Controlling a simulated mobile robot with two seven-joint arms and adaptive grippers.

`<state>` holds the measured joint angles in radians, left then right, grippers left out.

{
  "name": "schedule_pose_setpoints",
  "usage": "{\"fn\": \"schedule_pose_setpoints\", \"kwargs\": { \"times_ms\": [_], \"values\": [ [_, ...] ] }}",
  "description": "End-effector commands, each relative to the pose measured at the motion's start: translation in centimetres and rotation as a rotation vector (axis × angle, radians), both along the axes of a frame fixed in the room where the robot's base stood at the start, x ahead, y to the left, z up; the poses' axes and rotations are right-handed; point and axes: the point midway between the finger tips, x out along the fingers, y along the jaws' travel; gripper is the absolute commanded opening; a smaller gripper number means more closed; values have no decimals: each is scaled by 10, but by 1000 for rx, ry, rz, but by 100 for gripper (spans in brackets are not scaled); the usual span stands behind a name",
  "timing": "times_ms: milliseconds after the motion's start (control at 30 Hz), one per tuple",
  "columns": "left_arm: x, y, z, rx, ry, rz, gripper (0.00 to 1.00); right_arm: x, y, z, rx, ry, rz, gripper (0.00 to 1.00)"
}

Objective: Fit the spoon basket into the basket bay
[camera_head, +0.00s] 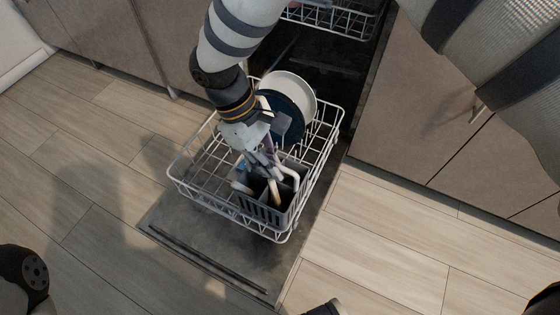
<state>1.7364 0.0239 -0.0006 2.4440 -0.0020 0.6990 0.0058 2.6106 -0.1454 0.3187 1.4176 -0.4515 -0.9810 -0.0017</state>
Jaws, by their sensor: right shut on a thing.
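The spoon basket (264,212) is a grey slatted basket with several utensils standing in it. It is in the front right part of the pulled-out lower dishwasher rack (181,183). My right gripper (266,154) reaches down from above and is shut on the basket at its upper back side. The fingers and utensils overlap, so the exact grip point is hidden. The basket bay is not clearly visible; I cannot tell whether the basket is seated in it or just above it.
A white plate (301,88) and a dark blue plate (290,112) stand in the back of the rack. The open dishwasher door (207,251) lies under the rack. An upper rack (335,18) shows at the top. Cabinets (405,125) flank the opening. The rack's left side looks empty.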

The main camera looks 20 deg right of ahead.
Motion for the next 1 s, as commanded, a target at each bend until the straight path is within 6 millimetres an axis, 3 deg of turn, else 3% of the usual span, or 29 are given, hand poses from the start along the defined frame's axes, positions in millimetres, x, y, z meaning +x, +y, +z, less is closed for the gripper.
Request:
{"fn": "schedule_pose_setpoints", "kwargs": {
  "times_ms": [100,433,667,1000],
  "values": [
    [-2,0,-6,0,9,0,40,4,3,-10,2,-1,17,0],
    [-2,0,-5,0,8,0,40,2,3,-10,2,2,20,0],
    [4,1,11,2,-16,1,40,1,2,-7,38,-53,22,0],
    [-2,0,-7,0,9,0,40,-1,2,-52,41,-51,22,0]
  ]
}}
